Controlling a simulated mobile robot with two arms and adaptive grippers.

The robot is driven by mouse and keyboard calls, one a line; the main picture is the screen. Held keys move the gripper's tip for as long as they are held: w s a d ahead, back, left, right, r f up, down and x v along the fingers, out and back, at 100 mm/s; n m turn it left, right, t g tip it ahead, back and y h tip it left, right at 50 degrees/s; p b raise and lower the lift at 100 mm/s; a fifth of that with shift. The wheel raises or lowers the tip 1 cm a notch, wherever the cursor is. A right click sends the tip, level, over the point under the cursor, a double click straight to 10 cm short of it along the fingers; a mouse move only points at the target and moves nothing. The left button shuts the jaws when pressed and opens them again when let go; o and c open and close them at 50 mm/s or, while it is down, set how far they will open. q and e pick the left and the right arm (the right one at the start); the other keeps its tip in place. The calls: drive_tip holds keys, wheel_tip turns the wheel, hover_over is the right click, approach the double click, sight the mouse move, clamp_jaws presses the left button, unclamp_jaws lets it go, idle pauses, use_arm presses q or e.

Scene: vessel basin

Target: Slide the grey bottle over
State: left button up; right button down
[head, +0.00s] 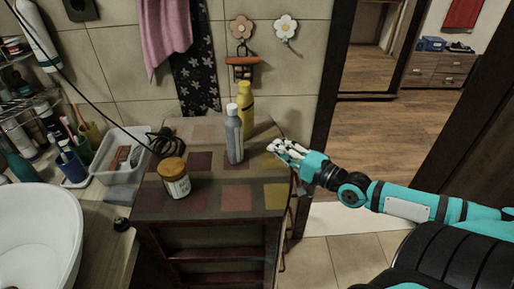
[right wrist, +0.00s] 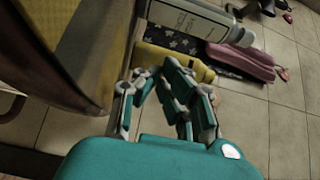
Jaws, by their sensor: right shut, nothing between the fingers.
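The grey bottle (head: 234,135) with a white cap stands upright on the checkered top of a cabinet (head: 215,203) in the head view. Its pale label side and cap show at the top of the right wrist view (right wrist: 195,18). My right gripper (head: 275,147) is to the right of the grey bottle, over the right part of the cabinet top, with a gap between them. It is shut and empty; its fingers also show in the right wrist view (right wrist: 156,74). My left gripper is not in view.
A yellow bottle (head: 247,101) stands close behind the grey one. A jar with a brown lid (head: 175,180) stands front left. A black cable (head: 165,142) and a white bin (head: 118,158) are farther left. The front right of the top is clear.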

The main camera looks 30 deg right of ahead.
drive_tip(key=x, duration=0.2)
drive_tip(key=shift+w+r, duration=0.15)
drive_tip(key=shift+w, duration=0.1)
drive_tip(key=shift+w+a+r+p, duration=0.1)
drive_tip(key=shift+w+a+p, duration=0.2)
drive_tip(key=shift+a+p, duration=0.2)
drive_tip(key=shift+w+a+p, duration=0.3)
drive_tip(key=shift+a+p, duration=0.05)
drive_tip(key=shift+a, duration=0.2)
drive_tip(key=shift+w+a+p, duration=0.2)
drive_tip(key=shift+a+p, duration=0.1)
drive_tip(key=shift+a, duration=0.3)
drive_tip(key=shift+w+a+f, duration=0.1)
drive_tip(key=shift+a+f, duration=0.05)
drive_tip(key=shift+f, duration=0.1)
